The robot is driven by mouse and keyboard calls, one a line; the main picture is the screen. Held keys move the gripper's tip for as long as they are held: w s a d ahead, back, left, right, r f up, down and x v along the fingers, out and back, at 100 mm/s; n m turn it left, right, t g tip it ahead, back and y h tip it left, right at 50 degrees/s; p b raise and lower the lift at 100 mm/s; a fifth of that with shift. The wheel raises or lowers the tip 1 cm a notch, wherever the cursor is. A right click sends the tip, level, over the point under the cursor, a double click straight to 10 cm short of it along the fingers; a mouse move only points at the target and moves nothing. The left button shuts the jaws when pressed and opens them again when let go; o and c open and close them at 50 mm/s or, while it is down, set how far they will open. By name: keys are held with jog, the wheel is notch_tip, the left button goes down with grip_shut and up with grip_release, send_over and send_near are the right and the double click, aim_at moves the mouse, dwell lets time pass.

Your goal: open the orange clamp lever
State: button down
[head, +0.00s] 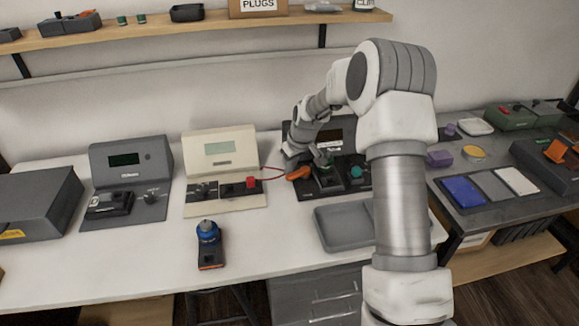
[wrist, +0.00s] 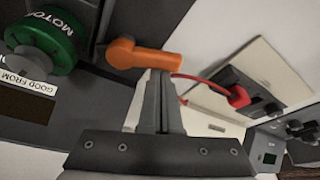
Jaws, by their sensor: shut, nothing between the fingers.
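The orange clamp lever (head: 298,173) is on the dark station at the back of the white table, at its left edge. In the head view my gripper (head: 291,153) is small and dark, beside the lever. A green part marked MOTOR (wrist: 47,42) sits left of the lever in the wrist view; it also shows in the head view (head: 325,162).
A cream station (head: 222,157) with a red plug (head: 251,182) and red cable stands left of the lever. A grey tray (head: 342,231) lies in front. A blue-topped part (head: 208,232) stands on the otherwise clear front left table.

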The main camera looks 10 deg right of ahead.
aim_at(296, 178)
jog(key=n, duration=0.2)
jog(key=s+n+y+p, duration=0.1)
jog(key=n, duration=0.1)
jog(key=s+d+n+g, duration=0.1)
jog(key=shift+s+n+y, duration=0.2)
jog(key=shift+n+y, duration=0.1)
jog(key=shift+n, duration=0.1)
jog(key=n, duration=0.1)
jog(key=s+d+n+g+p, duration=0.1)
jog(key=n, duration=0.3)
jog(key=shift+s+d+g+y+p, duration=0.25)
jog(key=shift+g+y+p, duration=0.05)
jog(key=shift+g+p, duration=0.1)
jog(key=shift+w, duration=0.15)
jog(key=shift+w, duration=0.65)
jog(key=w+p+v, duration=0.1)
jog(key=p+v, duration=0.1)
jog(key=v, duration=1.5)
jog(key=shift+s+r, duration=0.2)
jog(key=shift+s, duration=0.3)
jog(key=shift+d, duration=0.1)
